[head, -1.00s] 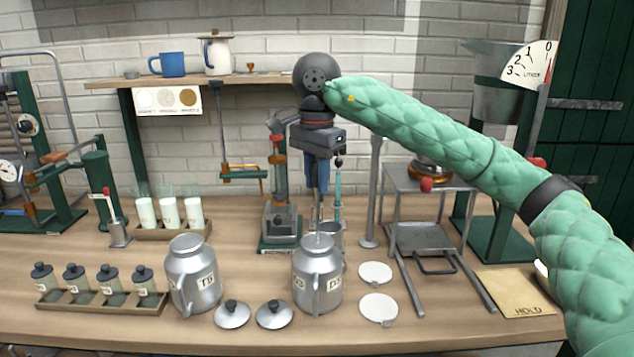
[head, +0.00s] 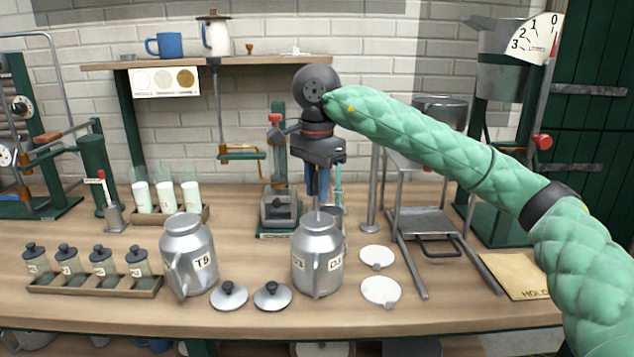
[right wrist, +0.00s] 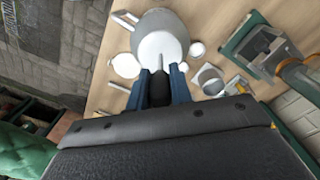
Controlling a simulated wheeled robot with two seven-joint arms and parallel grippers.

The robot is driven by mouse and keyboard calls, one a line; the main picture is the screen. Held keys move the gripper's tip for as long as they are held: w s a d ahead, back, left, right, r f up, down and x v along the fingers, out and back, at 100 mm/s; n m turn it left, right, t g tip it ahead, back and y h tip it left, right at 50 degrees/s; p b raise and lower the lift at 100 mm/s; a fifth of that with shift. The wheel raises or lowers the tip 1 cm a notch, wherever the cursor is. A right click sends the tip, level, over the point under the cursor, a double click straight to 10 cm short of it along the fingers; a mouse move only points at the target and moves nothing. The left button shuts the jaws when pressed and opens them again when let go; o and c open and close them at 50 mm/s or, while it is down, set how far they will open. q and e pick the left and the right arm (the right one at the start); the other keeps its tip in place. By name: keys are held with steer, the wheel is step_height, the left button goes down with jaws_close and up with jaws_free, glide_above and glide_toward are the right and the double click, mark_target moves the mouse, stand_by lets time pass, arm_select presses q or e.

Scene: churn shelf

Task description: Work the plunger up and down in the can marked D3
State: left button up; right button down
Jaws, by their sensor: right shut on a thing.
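The metal can marked D3 (head: 316,270) stands upright on the bench, and its open top shows in the right wrist view (right wrist: 160,22). My right gripper (head: 317,188) is directly above it, shut on the plunger's black handle (right wrist: 161,88). The thin plunger rod (right wrist: 157,64) runs from the handle down into the can's mouth. Only a short length of rod shows above the can in the head view. The plunger's lower end is hidden inside the can. My left gripper is not in view.
A similar can marked T5 (head: 187,265) stands to the left. Two lids (head: 229,295) lie between and in front of the cans. White discs (head: 380,291) lie to the right. A green-based stand (head: 278,205) is close behind D3, and a metal frame (head: 425,222) stands right.

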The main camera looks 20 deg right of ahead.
steer(key=shift+r, duration=0.2)
steer(key=shift+r+p, duration=2.25)
steer(key=shift+r, duration=1.15)
steer(key=shift+f, duration=0.15)
step_height(320, 180, down, 7)
steer(key=b, duration=0.5)
